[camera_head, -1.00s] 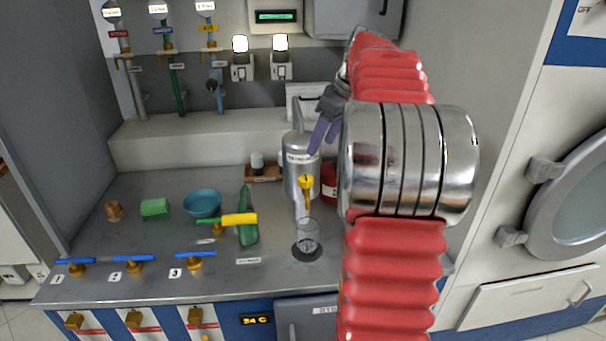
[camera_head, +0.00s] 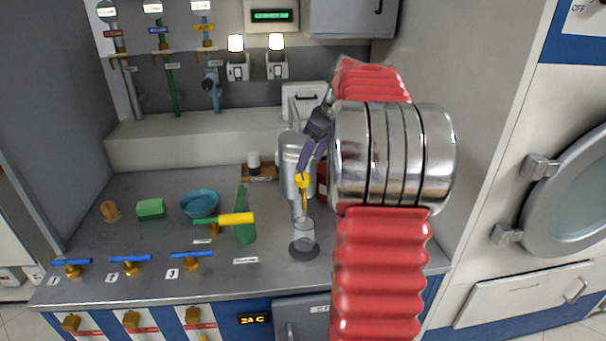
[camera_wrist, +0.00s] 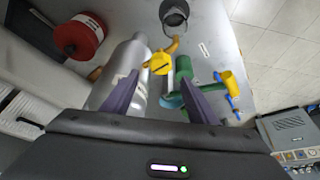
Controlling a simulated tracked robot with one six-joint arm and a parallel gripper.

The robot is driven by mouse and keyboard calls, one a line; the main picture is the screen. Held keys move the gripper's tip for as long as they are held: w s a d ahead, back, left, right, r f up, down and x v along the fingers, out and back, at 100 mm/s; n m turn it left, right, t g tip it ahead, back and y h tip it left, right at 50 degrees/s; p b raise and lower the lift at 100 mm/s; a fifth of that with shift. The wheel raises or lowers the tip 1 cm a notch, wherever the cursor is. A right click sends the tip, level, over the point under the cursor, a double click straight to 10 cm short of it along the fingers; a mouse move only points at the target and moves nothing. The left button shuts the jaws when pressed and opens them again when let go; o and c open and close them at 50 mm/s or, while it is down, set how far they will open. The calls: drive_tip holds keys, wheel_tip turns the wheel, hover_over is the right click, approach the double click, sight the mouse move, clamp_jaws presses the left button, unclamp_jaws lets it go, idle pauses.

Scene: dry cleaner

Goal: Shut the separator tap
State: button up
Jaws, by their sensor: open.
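The separator (camera_head: 291,152) is a silver upright cylinder at the back of the counter, partly behind my gripper and arm. Its yellow tap (camera_head: 302,181) is on its front, above a clear glass (camera_head: 303,232). In the wrist view the tap (camera_wrist: 160,65) shows as a yellow knob with a dark slot, beside the silver separator body (camera_wrist: 125,62). My gripper (camera_head: 311,153) is open, with purple fingers just above the tap. In the wrist view the tap lies beyond and between the fingertips of my gripper (camera_wrist: 158,88), with nothing held. I cannot tell whether they touch.
A red canister (camera_wrist: 78,37) stands close beside the separator. A blue bowl (camera_head: 199,203), green sponge (camera_head: 151,209) and blue-handled valves (camera_head: 191,254) are further left.

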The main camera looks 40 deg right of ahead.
sight(302, 176)
drive_tip(key=x, duration=0.7)
drive_tip(key=shift+f, duration=0.1)
drive_tip(key=shift+c, duration=0.5)
drive_tip(key=c, duration=0.9)
